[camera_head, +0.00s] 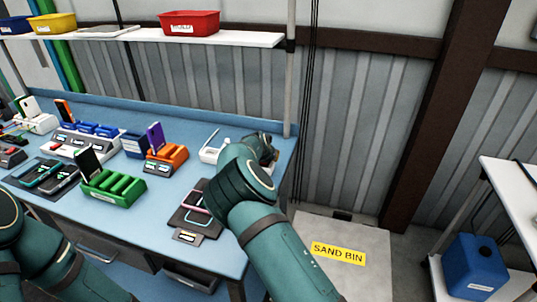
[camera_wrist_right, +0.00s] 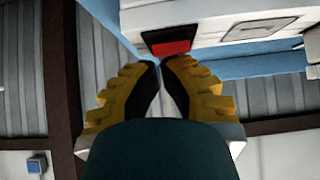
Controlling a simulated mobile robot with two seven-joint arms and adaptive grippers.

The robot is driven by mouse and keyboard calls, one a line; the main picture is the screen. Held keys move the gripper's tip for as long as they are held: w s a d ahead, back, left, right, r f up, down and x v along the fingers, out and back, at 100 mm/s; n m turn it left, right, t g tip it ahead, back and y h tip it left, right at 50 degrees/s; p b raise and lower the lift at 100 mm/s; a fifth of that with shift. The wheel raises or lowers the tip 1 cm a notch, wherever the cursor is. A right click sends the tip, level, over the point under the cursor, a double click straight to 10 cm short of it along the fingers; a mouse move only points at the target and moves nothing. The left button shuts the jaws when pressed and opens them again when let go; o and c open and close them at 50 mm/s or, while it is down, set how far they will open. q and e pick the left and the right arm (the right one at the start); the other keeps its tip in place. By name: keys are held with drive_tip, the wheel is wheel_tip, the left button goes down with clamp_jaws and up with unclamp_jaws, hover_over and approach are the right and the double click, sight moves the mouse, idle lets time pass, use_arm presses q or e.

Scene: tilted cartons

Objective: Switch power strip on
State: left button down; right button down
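In the right wrist view a white power strip (camera_wrist_right: 215,24) crosses the top right. Its red rocker switch (camera_wrist_right: 173,47) sits in a black frame at the near end. My right gripper (camera_wrist_right: 160,64) has yellow, ridged fingers with dark pads; the tips come together just below the switch, with nothing seen between them. I cannot tell whether they touch the switch. In the head view my right gripper (camera_head: 268,158) is at the table's back right corner, mostly hidden behind my forearm. A white object (camera_head: 211,152) beside it may be part of the strip. My left gripper is out of view.
The blue table (camera_head: 120,205) holds a green charging dock (camera_head: 112,188), an orange dock (camera_head: 166,158), a grey dock (camera_head: 75,145) and dark pads with phones. A shelf (camera_head: 240,38) with bins runs above. A sand bin (camera_head: 345,235) stands right of the table.

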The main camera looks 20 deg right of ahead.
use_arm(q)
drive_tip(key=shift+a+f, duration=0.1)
use_arm(e)
drive_tip(key=shift+s+a+f, duration=0.1)
drive_tip(key=shift+a+f, duration=0.05)
drive_tip(key=shift+f, duration=0.05)
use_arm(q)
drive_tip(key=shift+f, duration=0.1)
use_arm(e)
drive_tip(key=shift+s+a+f, duration=0.1)
drive_tip(key=shift+s+a, duration=0.4)
drive_tip(key=shift+s, duration=0.2)
